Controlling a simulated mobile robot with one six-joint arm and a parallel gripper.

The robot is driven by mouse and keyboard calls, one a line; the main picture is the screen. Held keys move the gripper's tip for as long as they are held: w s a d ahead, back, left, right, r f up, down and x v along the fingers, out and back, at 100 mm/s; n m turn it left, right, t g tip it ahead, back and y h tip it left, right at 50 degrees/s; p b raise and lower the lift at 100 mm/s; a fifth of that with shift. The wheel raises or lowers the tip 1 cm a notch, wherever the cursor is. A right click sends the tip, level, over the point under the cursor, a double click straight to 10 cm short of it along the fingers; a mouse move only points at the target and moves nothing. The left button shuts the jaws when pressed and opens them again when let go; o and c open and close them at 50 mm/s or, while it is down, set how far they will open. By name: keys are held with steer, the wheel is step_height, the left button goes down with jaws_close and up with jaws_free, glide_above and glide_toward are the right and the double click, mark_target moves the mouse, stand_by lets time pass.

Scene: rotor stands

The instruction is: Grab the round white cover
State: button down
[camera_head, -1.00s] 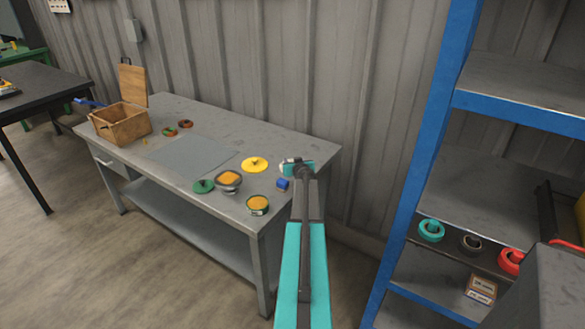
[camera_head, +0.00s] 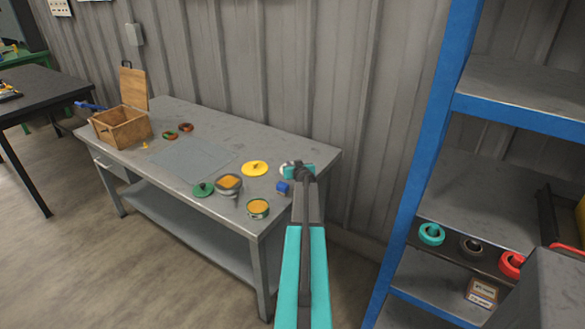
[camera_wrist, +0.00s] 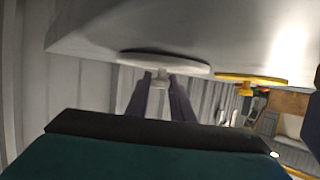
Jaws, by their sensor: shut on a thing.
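The round white cover (camera_wrist: 165,64) shows in the wrist view as a flat disc with a small knob. My gripper (camera_wrist: 163,80) is shut on that knob, with a dark finger on each side. The cover is right against or very close to the grey table top; I cannot tell whether they touch. In the head view my gripper (camera_head: 298,171) is over the table's right end and hides most of the white cover (camera_head: 284,169).
A yellow cover (camera_head: 255,168) lies just left of my gripper. The wall is behind; a blue shelf (camera_head: 420,150) stands right.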

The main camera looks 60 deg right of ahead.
step_height(320, 180, up, 10)
steer(key=shift+f, duration=0.15)
stand_by(0.4)
stand_by(0.3)
